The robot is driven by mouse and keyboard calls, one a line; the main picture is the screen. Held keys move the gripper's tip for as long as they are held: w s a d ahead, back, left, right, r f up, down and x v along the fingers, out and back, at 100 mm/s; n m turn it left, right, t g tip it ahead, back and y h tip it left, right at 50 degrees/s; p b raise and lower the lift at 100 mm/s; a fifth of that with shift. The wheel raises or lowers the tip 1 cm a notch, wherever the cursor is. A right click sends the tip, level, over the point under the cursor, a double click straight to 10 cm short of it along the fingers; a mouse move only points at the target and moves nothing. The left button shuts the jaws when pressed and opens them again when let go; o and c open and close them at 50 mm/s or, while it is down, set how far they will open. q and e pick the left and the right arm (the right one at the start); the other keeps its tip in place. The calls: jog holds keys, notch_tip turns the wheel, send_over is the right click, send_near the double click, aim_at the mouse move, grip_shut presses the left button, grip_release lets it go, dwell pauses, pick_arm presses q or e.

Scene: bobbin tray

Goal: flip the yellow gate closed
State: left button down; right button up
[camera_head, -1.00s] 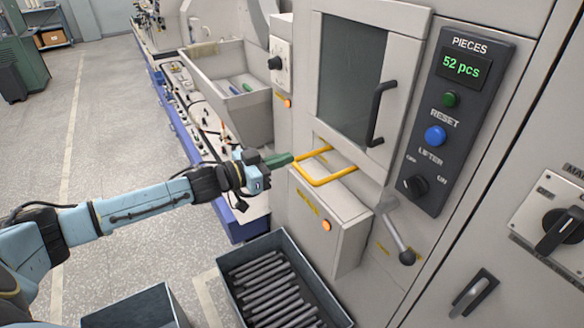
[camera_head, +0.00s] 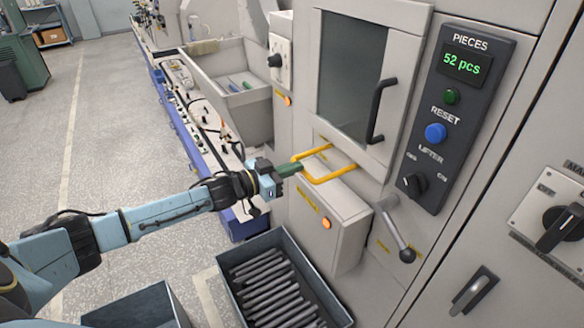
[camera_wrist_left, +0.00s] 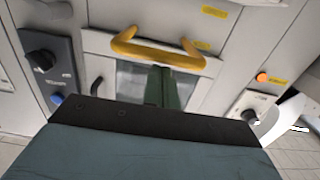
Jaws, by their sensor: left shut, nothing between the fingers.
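The yellow gate (camera_head: 336,174) is a U-shaped bar. It sticks out from the machine front, below the window door and above a grey box. In the left wrist view the gate (camera_wrist_left: 160,54) spans the upper middle. My left gripper (camera_head: 298,168) has green fingers, shut and empty. Its tips are at the outer crossbar of the gate, close to it or touching; I cannot tell which. In the left wrist view the shut fingers (camera_wrist_left: 167,84) show just below the crossbar. My right gripper is not in view.
A window door with a black handle (camera_head: 376,110) is above the gate. A grey lever (camera_head: 396,232) hangs at right. A control panel (camera_head: 452,120) reads 52 pcs. A dark bin (camera_head: 318,283) of grey rods stands on the floor below. Open floor lies at left.

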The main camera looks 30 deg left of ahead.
pick_arm(q)
notch_tip(320, 180, down, 6)
jog(key=b, duration=0.2)
jog(key=shift+r+b, duration=0.2)
jog(key=shift+b, duration=0.1)
notch_tip(320, 180, up, 5)
jog(key=p, duration=0.5)
jog(key=b+v, duration=0.1)
jog(key=v, duration=0.9)
jog(key=shift+s+a+f, duration=0.2)
jog(key=shift+s+f, duration=0.1)
jog(key=shift+f, duration=0.15)
